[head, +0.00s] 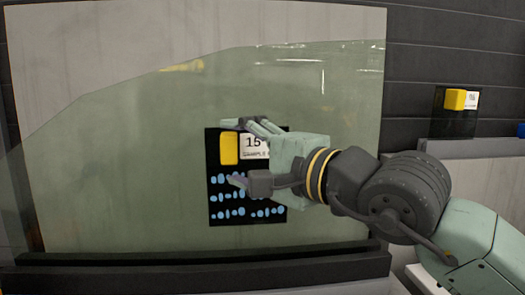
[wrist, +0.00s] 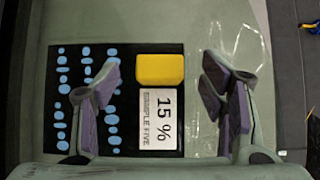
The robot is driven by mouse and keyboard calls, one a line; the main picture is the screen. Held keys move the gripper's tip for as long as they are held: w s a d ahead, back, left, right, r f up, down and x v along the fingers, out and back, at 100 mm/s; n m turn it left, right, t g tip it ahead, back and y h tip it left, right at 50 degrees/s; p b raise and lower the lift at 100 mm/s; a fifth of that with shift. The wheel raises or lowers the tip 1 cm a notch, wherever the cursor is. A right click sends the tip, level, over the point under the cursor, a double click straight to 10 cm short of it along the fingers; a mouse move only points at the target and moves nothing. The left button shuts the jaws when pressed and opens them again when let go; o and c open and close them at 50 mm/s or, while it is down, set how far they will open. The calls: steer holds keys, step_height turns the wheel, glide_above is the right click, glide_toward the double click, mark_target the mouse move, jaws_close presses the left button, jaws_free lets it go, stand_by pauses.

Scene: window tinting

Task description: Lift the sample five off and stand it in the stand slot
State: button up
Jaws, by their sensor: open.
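Sample five is a black panel with blue spots (head: 228,205), lying against the greenish window glass (head: 120,150). It carries a yellow block (head: 229,146) and a white label reading "15 %" (head: 253,143). In the wrist view the panel (wrist: 75,85), its yellow block (wrist: 160,68) and the label "SAMPLE FIVE" (wrist: 157,119) are clear. My gripper (head: 234,153) is open in front of the panel. In the wrist view the fingers (wrist: 163,88) stand on either side of the block and label, one over the spots, one past the panel's edge. My gripper hides part of the panel in the head view.
At the right, another dark panel with a yellow block and white label (head: 455,112) stands upright on a grey ledge (head: 470,148). A blue object (head: 521,130) shows at the right edge. A dark sill (head: 200,271) runs below the glass.

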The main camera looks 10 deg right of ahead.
mark_target(228, 151)
steer(key=shift+p+x, duration=0.3)
steer(key=shift+x, duration=1.6)
steer(key=shift+c, duration=0.2)
steer(key=shift+s, duration=0.1)
steer(key=c, duration=1.4)
